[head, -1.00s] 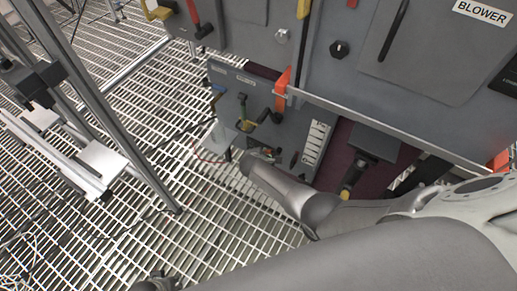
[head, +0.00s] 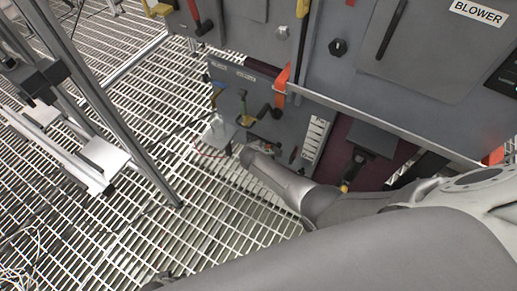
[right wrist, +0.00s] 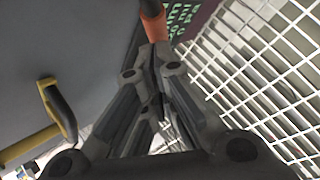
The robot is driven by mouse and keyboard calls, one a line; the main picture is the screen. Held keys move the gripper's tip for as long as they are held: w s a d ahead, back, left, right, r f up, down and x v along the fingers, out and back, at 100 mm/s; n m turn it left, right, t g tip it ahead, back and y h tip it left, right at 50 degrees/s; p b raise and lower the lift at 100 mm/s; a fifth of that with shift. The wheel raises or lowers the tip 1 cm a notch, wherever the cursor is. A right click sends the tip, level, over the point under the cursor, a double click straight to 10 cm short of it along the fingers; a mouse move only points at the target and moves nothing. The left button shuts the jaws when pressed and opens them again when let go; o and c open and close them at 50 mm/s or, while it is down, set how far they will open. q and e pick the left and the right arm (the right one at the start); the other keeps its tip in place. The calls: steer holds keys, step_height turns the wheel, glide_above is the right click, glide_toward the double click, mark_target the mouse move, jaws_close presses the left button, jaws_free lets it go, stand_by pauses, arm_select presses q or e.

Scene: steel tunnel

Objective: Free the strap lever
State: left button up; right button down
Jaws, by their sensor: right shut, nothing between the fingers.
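In the head view an orange strap-like piece (head: 281,87) hangs at the lower edge of the grey cabinet; which part is the strap lever is unclear. My left gripper is not identifiable.
The grey cabinet with a BLOWER label (head: 480,12) fills the upper right. A metal frame stands left on open grating.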

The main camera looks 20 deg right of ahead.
arm_select(q)
steer(key=shift+s+f, duration=0.45)
steer(key=shift+s, duration=0.1)
arm_select(e)
steer(key=shift+r, duration=0.1)
arm_select(q)
steer(key=shift+r, duration=0.1)
arm_select(e)
steer(key=v, duration=1.2)
stand_by(0.4)
